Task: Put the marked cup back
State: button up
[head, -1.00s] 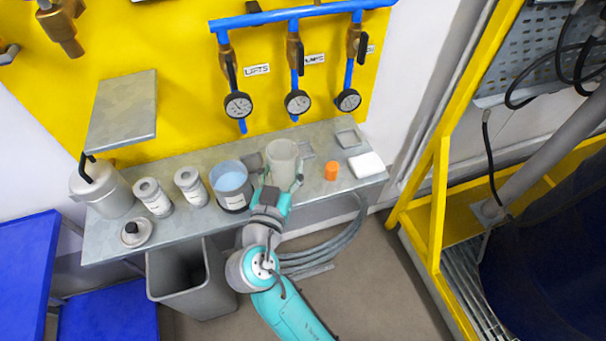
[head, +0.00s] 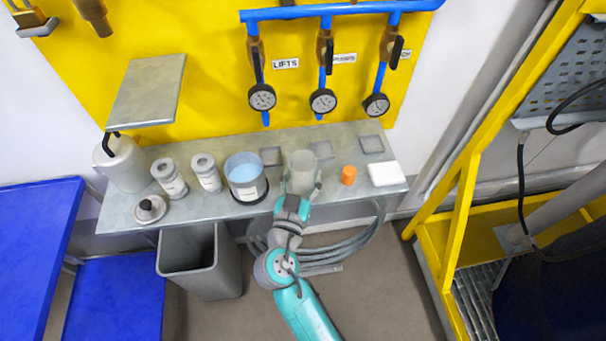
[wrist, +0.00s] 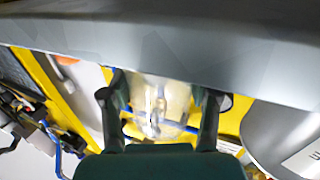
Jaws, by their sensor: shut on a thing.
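A translucent pale grey cup (head: 302,168) is upright over the front part of the grey wall shelf (head: 222,212). It stands between the blue-filled tub (head: 246,184) and a small orange cap (head: 349,175). My gripper (head: 301,188) is shut on the cup from the front, a finger on each side. In the wrist view the cup (wrist: 160,105) shows between my two fingers. I cannot tell whether its base touches the shelf. No mark on the cup can be made out. Three flat grey square pads (head: 271,157) (head: 322,150) (head: 372,143) lie along the back of the shelf.
A white block (head: 383,174) lies at the shelf's right end. Two labelled jars (head: 170,178) (head: 206,173), a canister (head: 122,164) and a black-knobbed lid (head: 149,209) stand on the left. Pipes with gauges (head: 323,101) hang above. A bin (head: 200,262) and a coiled hose (head: 330,246) are below.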

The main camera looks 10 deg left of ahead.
jog(key=shift+f, duration=0.3)
jog(key=o, duration=1.3)
jog(key=shift+r, duration=0.2)
jog(key=s+a, duration=0.1)
jog(key=s, duration=1.1)
jog(key=shift+a, duration=0.2)
